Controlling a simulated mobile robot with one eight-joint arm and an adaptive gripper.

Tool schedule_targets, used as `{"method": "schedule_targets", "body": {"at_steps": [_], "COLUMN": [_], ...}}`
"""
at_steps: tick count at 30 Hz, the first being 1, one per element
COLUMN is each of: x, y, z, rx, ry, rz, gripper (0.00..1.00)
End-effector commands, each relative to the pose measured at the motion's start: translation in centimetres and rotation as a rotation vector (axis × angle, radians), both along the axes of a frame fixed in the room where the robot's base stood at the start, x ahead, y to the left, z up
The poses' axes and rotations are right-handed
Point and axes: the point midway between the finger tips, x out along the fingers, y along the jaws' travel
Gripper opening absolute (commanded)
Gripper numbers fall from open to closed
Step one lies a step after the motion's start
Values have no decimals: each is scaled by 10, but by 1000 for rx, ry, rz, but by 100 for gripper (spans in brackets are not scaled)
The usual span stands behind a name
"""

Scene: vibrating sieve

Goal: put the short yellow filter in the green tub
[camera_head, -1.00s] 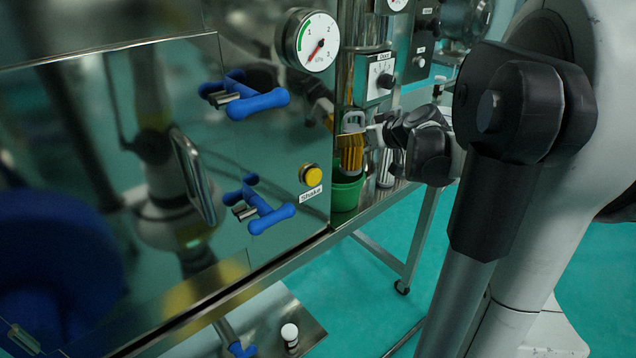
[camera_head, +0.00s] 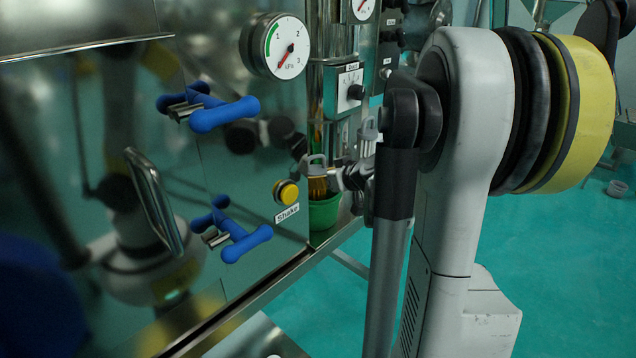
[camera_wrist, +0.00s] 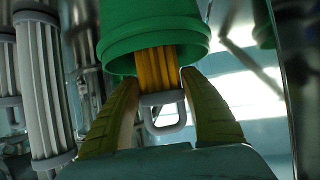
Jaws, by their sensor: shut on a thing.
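The short yellow filter (camera_head: 317,187) is upright, its grey handle on top, at the green tub (camera_head: 324,215) on the steel ledge. My gripper (camera_head: 336,178) reaches it from the right and is shut on it. In the wrist view, the yellow pleats (camera_wrist: 157,68) and grey handle lie between the fingers of my gripper (camera_wrist: 158,82). The filter's far end overlaps the rim of the green tub (camera_wrist: 150,28). I cannot tell how deep its lower end is in the tub.
Tall white pleated filters (camera_wrist: 38,95) stand close on the left in the wrist view. The steel machine has a pressure gauge (camera_head: 274,46), blue handles (camera_head: 224,115) and a yellow Shake button (camera_head: 286,192). Floor at the right is mostly clear.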

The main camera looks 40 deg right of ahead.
Motion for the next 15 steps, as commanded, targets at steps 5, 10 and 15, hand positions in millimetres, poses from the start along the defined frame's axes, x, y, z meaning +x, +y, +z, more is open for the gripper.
{"method": "schedule_targets", "body": {"at_steps": [5,10,15], "x": [0,0,0], "y": [0,0,0], "z": [1,-4,-9], "rx": [0,0,0], "ry": [0,0,0], "rz": [0,0,0], "gripper": [14,14,14]}}
